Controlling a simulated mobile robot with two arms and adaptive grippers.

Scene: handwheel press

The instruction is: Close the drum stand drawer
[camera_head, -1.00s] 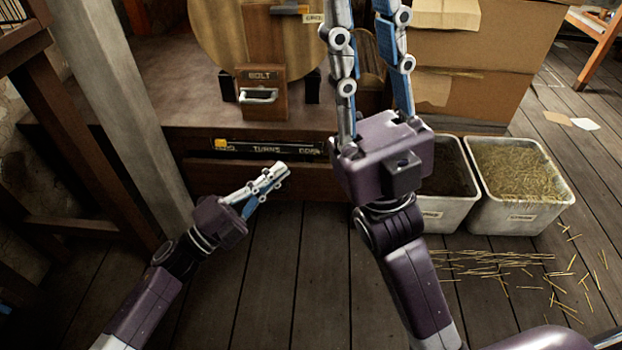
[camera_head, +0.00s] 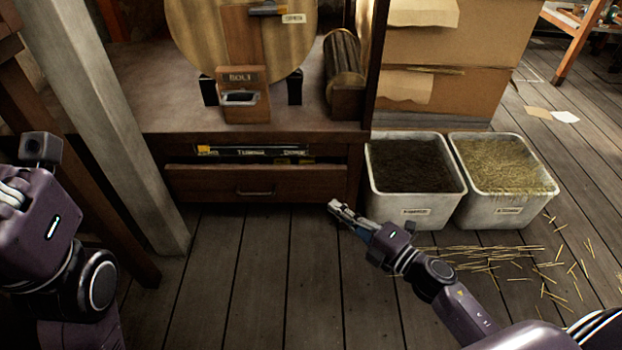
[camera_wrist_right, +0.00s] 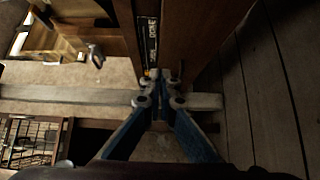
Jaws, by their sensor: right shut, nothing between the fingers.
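The drum stand drawer (camera_head: 225,185) is a brown wooden front with a dark pull, low in the stand. It stands partly out, with a dark gap and a label strip (camera_head: 250,152) behind its top edge. My right gripper (camera_head: 333,206) is shut and empty, low near the drawer's right end. In the right wrist view its fingertips (camera_wrist_right: 160,76) are together near the end of the drawer front (camera_wrist_right: 190,45); I cannot tell whether they touch it. My left gripper (camera_head: 10,190) is cut off at the left edge, away from the drawer, its fingertips out of view.
The round wooden drum (camera_head: 200,45) with a bolt block (camera_head: 242,95) stands above the drawer. Two bins (camera_head: 412,205) (camera_head: 505,206) stand right of the stand. A grey post (camera_head: 110,120) rises at left. Straw lies on the floor at right; the floor before the drawer is clear.

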